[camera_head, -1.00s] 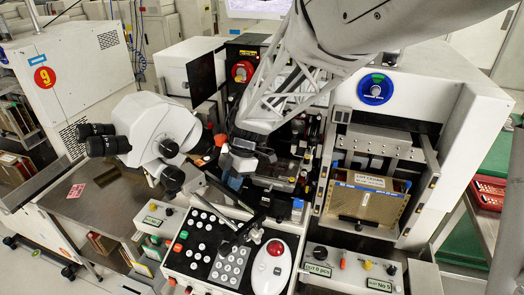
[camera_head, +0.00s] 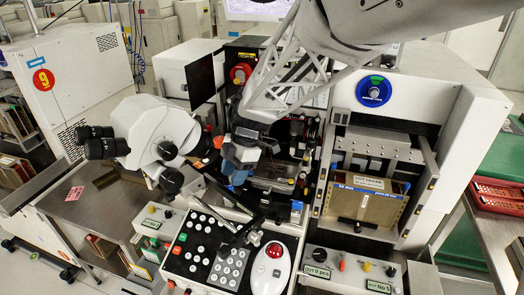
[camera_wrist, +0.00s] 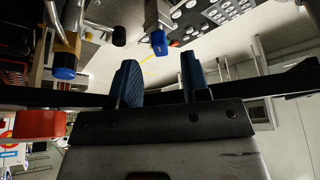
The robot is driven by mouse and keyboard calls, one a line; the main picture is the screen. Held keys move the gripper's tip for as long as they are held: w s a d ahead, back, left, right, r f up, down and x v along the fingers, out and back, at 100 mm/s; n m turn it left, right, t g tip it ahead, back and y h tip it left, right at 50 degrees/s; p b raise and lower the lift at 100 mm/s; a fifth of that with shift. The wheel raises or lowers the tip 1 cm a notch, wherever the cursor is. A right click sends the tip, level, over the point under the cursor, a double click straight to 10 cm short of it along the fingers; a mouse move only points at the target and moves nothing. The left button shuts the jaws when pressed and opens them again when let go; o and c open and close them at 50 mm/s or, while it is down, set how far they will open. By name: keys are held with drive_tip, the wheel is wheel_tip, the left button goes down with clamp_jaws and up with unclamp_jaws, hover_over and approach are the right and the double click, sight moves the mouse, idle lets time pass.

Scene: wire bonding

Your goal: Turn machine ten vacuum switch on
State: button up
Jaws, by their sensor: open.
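My gripper (camera_head: 236,178) hangs over the middle of the bonding machine, right of the microscope and above the keypad panel. In the wrist view its two blue-padded fingers (camera_wrist: 162,80) stand apart with nothing between them. I cannot tell which control is the vacuum switch. A small switch box (camera_head: 157,214) with a green-edged label and small knobs stands left of the keypad. Another box (camera_head: 350,268) with several coloured toggles and knobs stands at the lower right. Their switch positions are too small to read.
The white microscope (camera_head: 160,130) stands close left of my gripper. A keypad panel (camera_head: 208,247) and a white mouse-like device with a red ball (camera_head: 270,270) lie in front. A lot magazine (camera_head: 362,203) sits at right. Blue-capped posts (camera_wrist: 63,73) show near the fingers in the wrist view.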

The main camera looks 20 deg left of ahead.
sight(229, 187)
drive_tip(key=shift+v, duration=2.15)
drive_tip(key=shift+o, duration=0.7)
drive_tip(key=shift+w+d+f+m+g+y, duration=0.15)
drive_tip(key=shift+d+f+m+y, duration=0.15)
drive_tip(key=shift+d+m+y, duration=0.35)
drive_tip(key=shift+s+d+f+m+g+y, duration=0.1)
drive_tip(key=shift+d+f+m+g+y, duration=0.2)
drive_tip(key=shift+m+y, duration=0.6)
drive_tip(key=shift+w+d+f+m+g+y, duration=0.1)
drive_tip(key=shift+d+f+m+y, duration=0.25)
drive_tip(key=shift+d+m+y, duration=0.45)
drive_tip(key=shift+a+f, duration=0.1)
drive_tip(key=shift+a, duration=0.2)
drive_tip(key=shift+x, duration=3.75)
drive_tip(key=shift+c, duration=0.2)
